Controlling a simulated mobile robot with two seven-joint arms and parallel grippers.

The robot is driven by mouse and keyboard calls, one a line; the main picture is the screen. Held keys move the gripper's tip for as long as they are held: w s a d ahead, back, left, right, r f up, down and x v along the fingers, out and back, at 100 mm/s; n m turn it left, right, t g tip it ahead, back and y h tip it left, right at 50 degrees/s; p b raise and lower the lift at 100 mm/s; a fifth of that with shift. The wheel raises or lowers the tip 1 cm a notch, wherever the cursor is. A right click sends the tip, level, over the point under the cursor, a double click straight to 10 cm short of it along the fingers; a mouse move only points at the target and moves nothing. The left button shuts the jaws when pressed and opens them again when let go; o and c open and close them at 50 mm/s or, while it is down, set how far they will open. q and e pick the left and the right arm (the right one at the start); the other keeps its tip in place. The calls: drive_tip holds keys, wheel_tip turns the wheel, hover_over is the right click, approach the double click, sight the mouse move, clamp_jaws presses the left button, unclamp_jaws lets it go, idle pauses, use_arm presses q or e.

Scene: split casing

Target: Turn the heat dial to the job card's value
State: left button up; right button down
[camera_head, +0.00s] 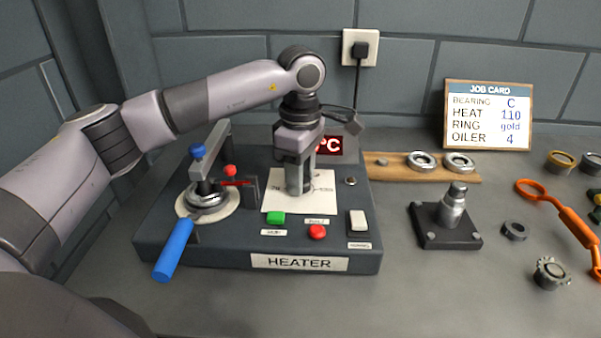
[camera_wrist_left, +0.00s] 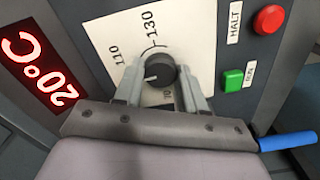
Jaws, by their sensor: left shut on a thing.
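The heat dial (camera_wrist_left: 164,68) is a dark round knob on a white scale plate (camera_head: 271,203) on the heater. My left gripper (camera_head: 299,190) points down at it and is shut on it, one finger on each side in the left wrist view (camera_wrist_left: 160,76). The dial's white mark points left in that view, below the 110 and toward the left finger. The scale shows 110, 130 and a partly covered 70; other values are hidden. In the head view my gripper hides the dial. The job card (camera_head: 488,115) reads HEAT 110. My right gripper is out of view.
The red display (camera_wrist_left: 40,70) reads 20°C. Near the dial are a green button (camera_head: 276,218), a red button (camera_head: 317,232) and a white switch (camera_head: 357,221). A blue-handled lever (camera_head: 174,250) stands left. Bearings, a post stand (camera_head: 444,225) and an orange tool (camera_head: 560,213) lie right.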

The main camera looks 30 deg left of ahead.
use_arm(q)
drive_tip(key=m, duration=0.6)
drive_tip(key=shift+m, duration=0.3)
idle(0.4)
drive_tip(key=o, duration=1.1)
wheel_tip(320, 180, up, 7)
drive_tip(key=shift+r, duration=0.15)
